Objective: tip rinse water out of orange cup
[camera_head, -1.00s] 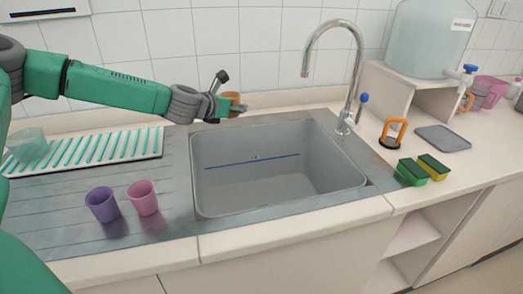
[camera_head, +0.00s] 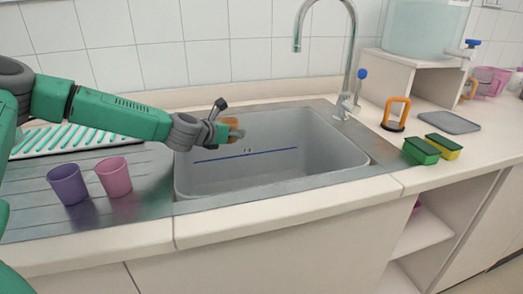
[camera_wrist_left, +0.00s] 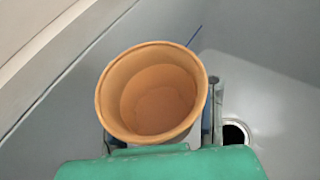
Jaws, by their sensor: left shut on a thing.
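The orange cup (camera_head: 231,122) is in my left gripper (camera_head: 229,133), held over the back left part of the grey sink (camera_head: 330,158). In the left wrist view the cup (camera_wrist_left: 152,92) shows its open mouth and inner walls, with a finger on each side of it. I cannot tell from its inside whether water is in it. The sink drain (camera_wrist_left: 236,131) shows to the right of the cup in that view. My right gripper is not in view.
A purple cup (camera_head: 68,184) and a pink cup (camera_head: 114,176) stand on the drainboard left of the sink. A chrome faucet (camera_head: 347,60) rises behind the sink. A green sponge (camera_head: 421,151) and a yellow sponge (camera_head: 444,147) lie to its right. The sink basin looks empty.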

